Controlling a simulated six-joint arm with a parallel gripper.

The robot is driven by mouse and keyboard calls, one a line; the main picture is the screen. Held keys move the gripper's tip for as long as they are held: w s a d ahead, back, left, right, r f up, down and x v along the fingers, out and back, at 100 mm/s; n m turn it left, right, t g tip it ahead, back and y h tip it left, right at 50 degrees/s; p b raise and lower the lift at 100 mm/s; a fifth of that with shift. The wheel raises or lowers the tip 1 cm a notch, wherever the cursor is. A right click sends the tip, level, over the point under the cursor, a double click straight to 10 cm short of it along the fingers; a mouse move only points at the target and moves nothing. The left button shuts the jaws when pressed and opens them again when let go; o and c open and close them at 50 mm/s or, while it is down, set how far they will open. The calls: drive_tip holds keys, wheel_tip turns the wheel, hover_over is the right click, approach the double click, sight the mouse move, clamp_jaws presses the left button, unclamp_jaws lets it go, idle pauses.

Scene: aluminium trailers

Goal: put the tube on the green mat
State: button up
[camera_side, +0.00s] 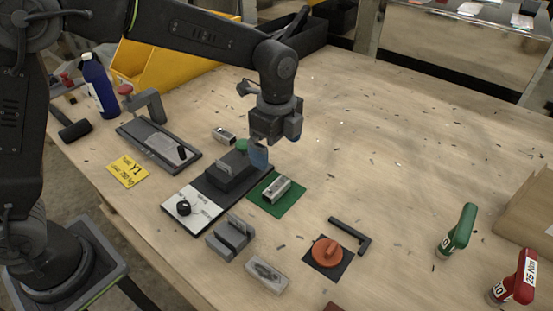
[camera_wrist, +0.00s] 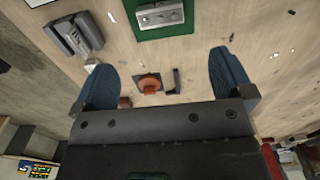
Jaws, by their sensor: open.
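A short silver metal tube (camera_side: 277,189) with a dark open end lies on the green mat (camera_side: 292,207). The tube (camera_wrist: 160,14) and the green mat (camera_wrist: 185,28) also show at the top of the wrist view, cut by the frame edge. My gripper (camera_side: 259,156) is open and empty, above the bench just behind the mat in the side view and apart from the tube. In the wrist view, my gripper (camera_wrist: 168,75) shows its two blue fingers spread wide with nothing between them.
A dark fixture (camera_side: 232,172) stands left of the mat. A similar silver piece (camera_side: 223,135) lies behind it. The bench's right rear is mostly clear, with scattered chips.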

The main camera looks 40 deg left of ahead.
drive_tip(key=s+a+r+n+t, duration=0.3)
drive_tip(key=s+a+r+n, duration=0.6)
drive_tip(key=s+r, duration=0.1)
drive_tip(key=s+a+n+t, duration=0.2)
drive_tip(key=s+a+n, duration=0.2)
drive_tip(key=s+n, duration=0.5)
drive_tip(key=s, duration=0.2)
drive_tip(key=shift+s+a+f+t, duration=0.3)
drive_tip(key=shift+s+a+f, duration=0.05)
drive_tip(key=shift+f, duration=0.05)
